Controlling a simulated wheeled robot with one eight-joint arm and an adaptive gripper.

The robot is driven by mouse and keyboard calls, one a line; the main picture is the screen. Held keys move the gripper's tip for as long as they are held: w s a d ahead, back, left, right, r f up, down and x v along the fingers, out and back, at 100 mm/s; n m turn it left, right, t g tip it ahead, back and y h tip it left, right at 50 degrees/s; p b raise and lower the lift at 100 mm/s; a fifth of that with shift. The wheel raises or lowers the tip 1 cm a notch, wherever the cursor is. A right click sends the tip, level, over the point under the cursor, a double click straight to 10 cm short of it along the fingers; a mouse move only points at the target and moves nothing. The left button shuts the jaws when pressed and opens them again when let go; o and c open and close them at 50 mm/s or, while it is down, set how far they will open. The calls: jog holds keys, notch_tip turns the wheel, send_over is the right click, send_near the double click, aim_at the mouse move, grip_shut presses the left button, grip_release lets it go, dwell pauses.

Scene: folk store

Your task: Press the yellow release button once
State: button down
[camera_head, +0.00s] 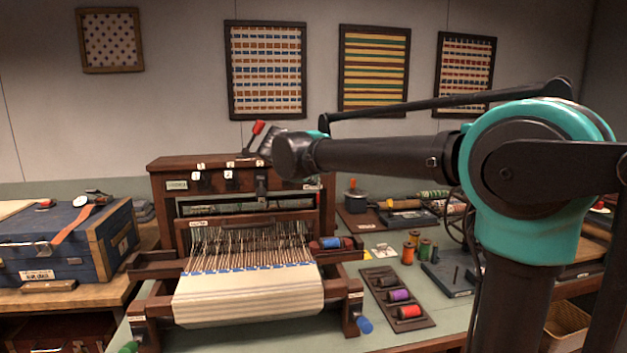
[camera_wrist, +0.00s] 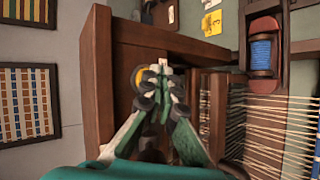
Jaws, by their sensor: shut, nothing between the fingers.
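A dark wooden loom (camera_head: 160,185) stands on the table in the head view, with a cream cloth (camera_head: 250,295) at its front. Its wooden frame (camera_wrist: 98,70) fills the middle of the wrist view. My gripper (camera_wrist: 163,68) is shut and empty in the wrist view, its fingertips together over the frame. A round yellow part (camera_wrist: 137,76), likely the release button, shows just left of the fingertips and is partly hidden by a finger. I cannot tell whether they touch. The button cannot be made out in the head view, where my arm covers part of the loom's top.
A red-tipped lever (camera_head: 257,128) rises from the loom's top. A blue spool shuttle (camera_head: 330,243) lies at its right, also in the wrist view (camera_wrist: 261,55). A blue case (camera_head: 60,245) stands left. A tray of spools (camera_head: 398,297) and loose spools (camera_head: 408,253) are right.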

jog(key=shift+w+a, duration=0.1)
jog(key=shift+w, duration=0.35)
dwell(0.6)
jog(key=shift+s+d, duration=0.25)
jog(key=shift+s, duration=0.6)
jog(key=s, duration=0.2)
jog(key=s+d, duration=0.1)
jog(key=s, duration=0.1)
jog(key=shift+s+d, duration=0.15)
jog(key=shift+s, duration=0.25)
dwell(0.5)
